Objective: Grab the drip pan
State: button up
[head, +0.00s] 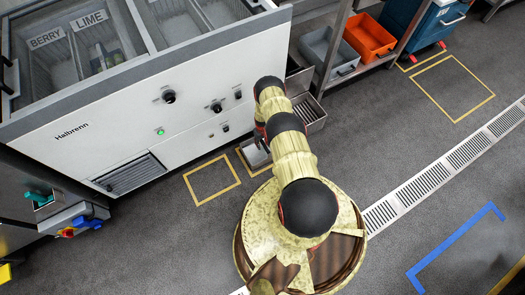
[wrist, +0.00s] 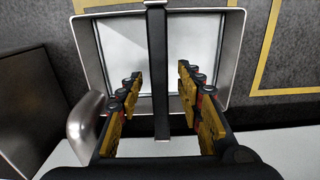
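The drip pan is a rectangular metal pan (wrist: 205,42) with a pale inside, in the upper middle of the wrist view. A dark bar (wrist: 158,40) runs across it from top to bottom. My gripper (wrist: 160,76) is open. Its two yellow and black fingers stand on either side of the bar, with gaps visible on both sides. In the head view a small grey pan (head: 255,154) shows beside the white machine, partly hidden by my arm. My fingers are not clear there.
The white Halbrenn machine (head: 85,130) stands close beside the pan. A metal bin (head: 309,112) is right of my arm, and a rounded metal part (wrist: 87,117) is left of my fingers. Yellow tape outlines (head: 212,180) mark the floor. Open floor lies to the right.

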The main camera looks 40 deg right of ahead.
jog(key=shift+c, duration=1.2)
grip_shut()
jog(key=shift+w+d, duration=0.1)
